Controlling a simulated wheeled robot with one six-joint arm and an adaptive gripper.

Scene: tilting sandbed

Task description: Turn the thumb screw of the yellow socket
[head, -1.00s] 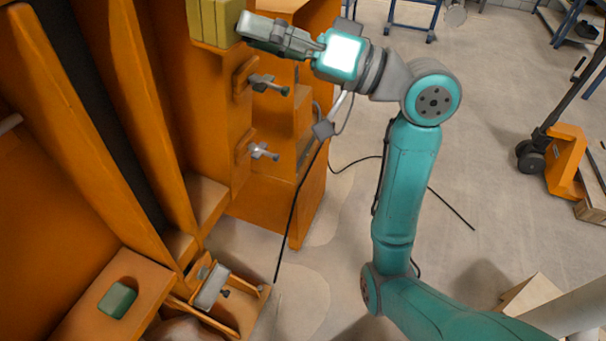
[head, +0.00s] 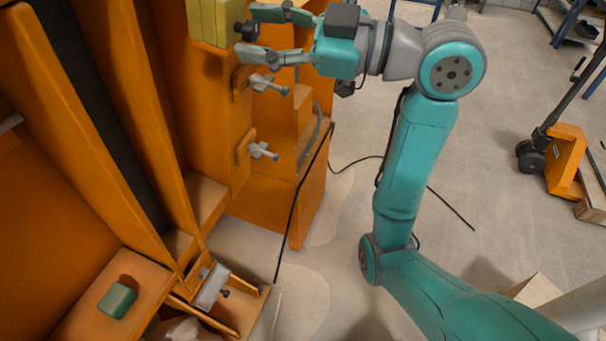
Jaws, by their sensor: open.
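The yellow socket (head: 211,22) is a yellow block on the orange frame at the top left of the head view. Its dark thumb screw (head: 246,30) sticks out from the socket's right side. My gripper (head: 247,33) is open, with one finger above and one below the thumb screw in the picture. The fingertips reach close to the socket. I cannot tell whether either finger touches the screw.
Two grey clamp handles, an upper one (head: 268,84) and a lower one (head: 262,151), jut from the orange frame (head: 215,120) below my gripper. A green block (head: 117,300) lies at lower left. A pallet jack (head: 562,160) stands far right on open floor.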

